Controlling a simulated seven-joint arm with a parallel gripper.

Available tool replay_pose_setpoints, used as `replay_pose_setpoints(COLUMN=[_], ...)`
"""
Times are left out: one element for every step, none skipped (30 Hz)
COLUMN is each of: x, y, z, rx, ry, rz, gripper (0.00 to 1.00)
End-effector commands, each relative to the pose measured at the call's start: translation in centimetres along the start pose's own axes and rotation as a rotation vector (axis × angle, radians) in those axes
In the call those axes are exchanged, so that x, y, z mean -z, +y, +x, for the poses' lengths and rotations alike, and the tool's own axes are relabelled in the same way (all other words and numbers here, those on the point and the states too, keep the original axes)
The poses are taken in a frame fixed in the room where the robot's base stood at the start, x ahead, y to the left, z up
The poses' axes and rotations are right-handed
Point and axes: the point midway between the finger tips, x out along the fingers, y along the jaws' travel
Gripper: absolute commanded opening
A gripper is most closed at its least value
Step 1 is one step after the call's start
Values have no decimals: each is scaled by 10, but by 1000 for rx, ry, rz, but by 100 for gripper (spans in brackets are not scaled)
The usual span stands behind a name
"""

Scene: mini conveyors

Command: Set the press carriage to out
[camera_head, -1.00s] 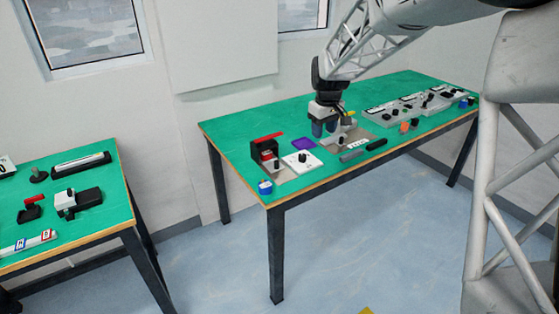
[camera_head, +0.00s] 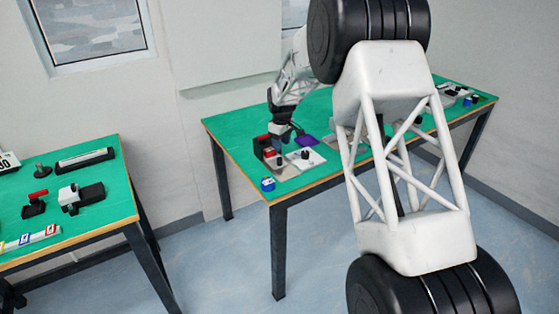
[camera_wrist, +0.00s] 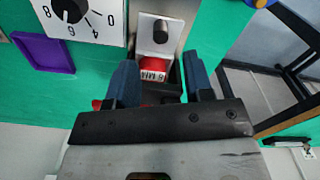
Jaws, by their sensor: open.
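In the head view my gripper (camera_head: 281,140) is at the press. Contact cannot be told.
A white dial plate with a black knob (camera_wrist: 88,22) lies left of the carriage, with a purple tray (camera_wrist: 40,52) farther left. A blue round item (camera_head: 268,184) stands near the table's front corner. My arm hides the middle of the right table.

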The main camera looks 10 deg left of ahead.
Motion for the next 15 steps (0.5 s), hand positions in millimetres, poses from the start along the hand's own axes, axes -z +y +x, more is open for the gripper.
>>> replay_pose_setpoints(x=[4, 6, 8, 9, 10, 10, 10, 10, 10, 10, 10, 10, 10, 10, 10], y=[0, 0, 1, 1, 1, 1, 1, 1, 1, 1, 1, 1, 1, 1, 1], z=[5, 7, 9, 9, 10, 10, 10, 10, 10, 10, 10, 10, 10, 10, 10], rx=[2, 2, 2, 2, 2, 2, 2, 2, 2, 2, 2, 2, 2, 2, 2], ry=[-2, -2, -2, -2, -2, -2, -2, -2, -2, -2, -2, -2, -2, -2, -2], rz=[-7, -10, -13, -15, -17, -18, -18, -18, -18, -18, -18, -18, -18, -18, -18], gripper=[47, 47, 47, 47, 47, 47, 47, 47, 47, 47, 47, 47, 47, 47, 47])
